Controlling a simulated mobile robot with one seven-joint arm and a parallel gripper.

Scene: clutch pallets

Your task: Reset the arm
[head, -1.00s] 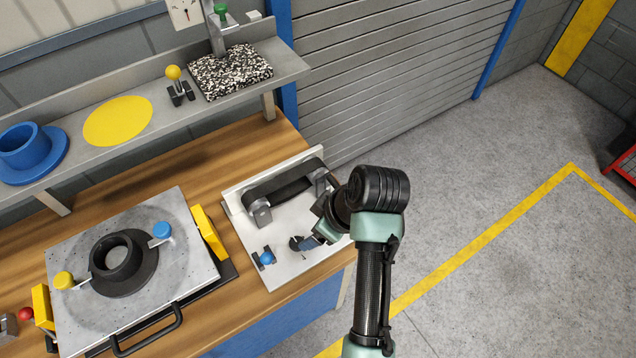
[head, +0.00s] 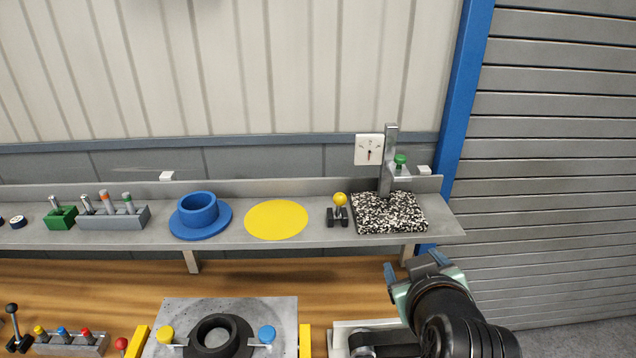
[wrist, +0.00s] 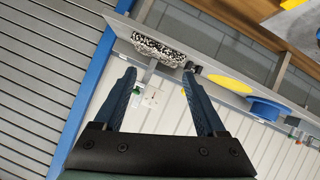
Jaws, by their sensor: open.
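My gripper (head: 413,275) is raised in front of the right end of the shelf in the head view, above the workbench. In the wrist view my gripper (wrist: 165,100) shows two dark blue fingers spread apart with nothing between them. Beyond them are the shelf and the ribbed wall. The arm behind the gripper runs to the lower right of the head view and hides part of the bench's right end.
The shelf (head: 130,238) holds a speckled block (head: 388,213), a yellow-knobbed piece (head: 339,208), a yellow disc (head: 276,219) and a blue flanged ring (head: 199,215). A pallet (head: 275,308) with a black hub (head: 218,338) lies on the wooden bench (head: 90,285).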

